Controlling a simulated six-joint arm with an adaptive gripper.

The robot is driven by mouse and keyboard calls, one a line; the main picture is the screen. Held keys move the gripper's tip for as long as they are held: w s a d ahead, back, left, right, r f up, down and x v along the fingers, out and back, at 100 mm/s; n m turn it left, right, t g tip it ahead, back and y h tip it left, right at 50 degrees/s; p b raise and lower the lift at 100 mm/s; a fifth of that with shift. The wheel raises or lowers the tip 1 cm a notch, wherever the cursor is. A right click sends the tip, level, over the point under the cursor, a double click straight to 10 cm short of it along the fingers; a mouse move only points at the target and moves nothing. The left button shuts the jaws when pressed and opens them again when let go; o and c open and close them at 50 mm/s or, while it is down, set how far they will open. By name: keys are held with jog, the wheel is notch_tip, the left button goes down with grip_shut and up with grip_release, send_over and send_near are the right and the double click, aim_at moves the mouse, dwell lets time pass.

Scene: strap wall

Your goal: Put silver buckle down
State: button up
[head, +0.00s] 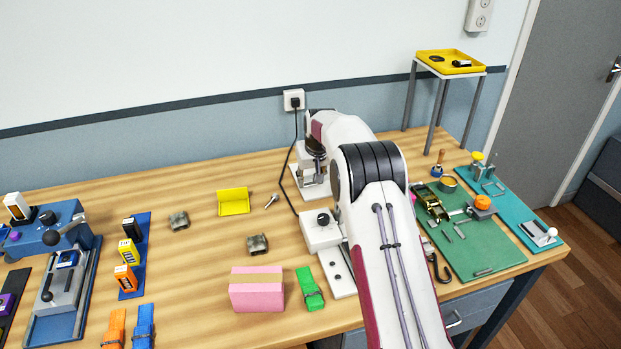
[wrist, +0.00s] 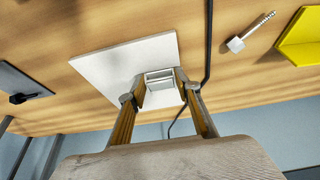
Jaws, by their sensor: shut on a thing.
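The silver buckle (wrist: 160,77) is a small pale-grey piece between my fingertips in the wrist view. My gripper (wrist: 160,88) is shut on it, with one finger on each side. Behind the buckle in that view is a white square plate (wrist: 105,62) on the wooden table. I cannot tell whether the buckle touches the plate. In the head view my arm's end is over the white plate (head: 295,194) near the wall side of the table, and the buckle cannot be made out clearly.
A black cable (wrist: 208,45) runs close beside the plate. A bolt (head: 271,200) and a yellow holder (head: 233,202) lie to its left in the head view. Two grey metal pieces (head: 179,221) (head: 257,244) and a pink block (head: 257,294) sit further off. A green mat (head: 470,262) lies right.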

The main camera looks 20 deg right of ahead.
jog(key=shift+f, duration=0.1)
jog(key=o, duration=1.1)
jog(key=shift+r, duration=0.2)
jog(key=v, duration=1.2)
dwell(0.4)
